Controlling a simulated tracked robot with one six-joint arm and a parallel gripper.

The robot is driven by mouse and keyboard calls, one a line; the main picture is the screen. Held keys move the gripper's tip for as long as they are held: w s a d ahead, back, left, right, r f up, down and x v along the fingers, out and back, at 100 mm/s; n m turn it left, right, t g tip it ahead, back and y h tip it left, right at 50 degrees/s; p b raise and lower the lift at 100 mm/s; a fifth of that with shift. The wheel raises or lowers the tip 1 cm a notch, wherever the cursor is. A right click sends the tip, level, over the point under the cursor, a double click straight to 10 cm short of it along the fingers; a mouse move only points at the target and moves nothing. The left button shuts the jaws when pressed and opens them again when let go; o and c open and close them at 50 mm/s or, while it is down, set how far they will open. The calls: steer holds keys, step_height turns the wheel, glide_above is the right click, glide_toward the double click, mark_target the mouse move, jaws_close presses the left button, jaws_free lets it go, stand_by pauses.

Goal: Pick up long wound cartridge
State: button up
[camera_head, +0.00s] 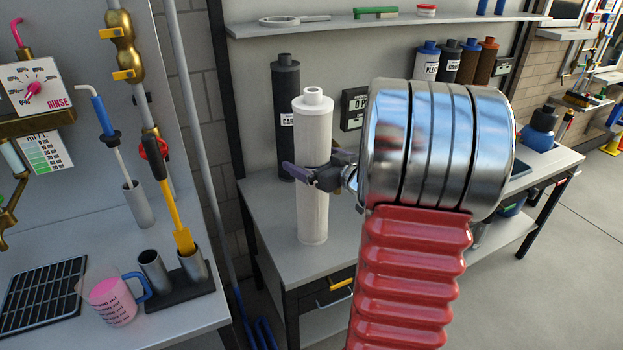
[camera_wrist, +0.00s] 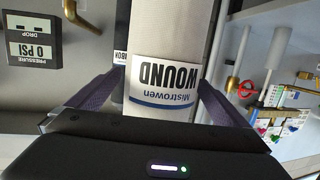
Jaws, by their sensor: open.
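The long wound cartridge (camera_head: 314,214) is a tall white cylinder with a narrow neck, standing upright on the grey bench. In the wrist view the cartridge (camera_wrist: 168,45) shows a white label reading "Mistrowen WOUND", upside down. In the wrist view my gripper (camera_wrist: 158,88) has one purple finger on each side of the cartridge. The jaws are open around it; I cannot tell whether either finger touches it. My wrist hides part of the bench behind.
A dark carbon cartridge (camera_head: 287,100) stands just behind the wound one. A pressure display (camera_head: 353,108) is on the wall to the right. A shelf (camera_head: 300,29) runs above. Blue and brown cartridges (camera_head: 487,62) stand farther right. The bench top (camera_head: 272,205) is clear in front.

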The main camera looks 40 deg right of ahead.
mark_target(312, 125)
stand_by(0.4)
steer(key=c, duration=2.2)
steer(key=shift+r, duration=0.15)
step_height(312, 125, up, 10)
steer(key=shift+f, duration=0.1)
